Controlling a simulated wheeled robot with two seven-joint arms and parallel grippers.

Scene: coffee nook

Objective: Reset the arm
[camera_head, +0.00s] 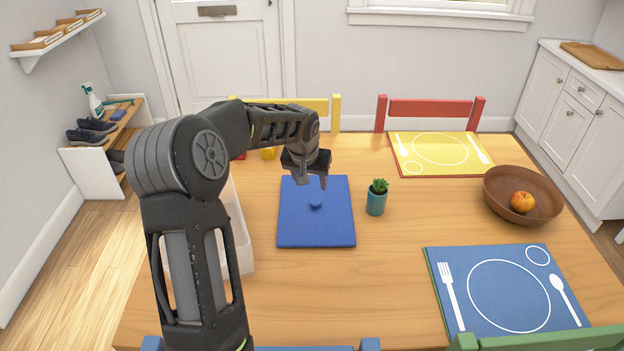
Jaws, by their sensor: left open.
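My left gripper (313,178) is open and empty. It points down above the far part of a blue square board with a small round knob (290,228) on the wooden table. My left arm comes up from the lower left and bends over the table. My right gripper does not show.
A small potted plant (376,198) stands just right of the blue board. A brown bowl (495,200) with an orange fruit (522,202) is at the right. A blue placemat (505,290) and a yellow placemat (441,150) lie at the right. A white bin (238,225) is partly hidden behind my arm.

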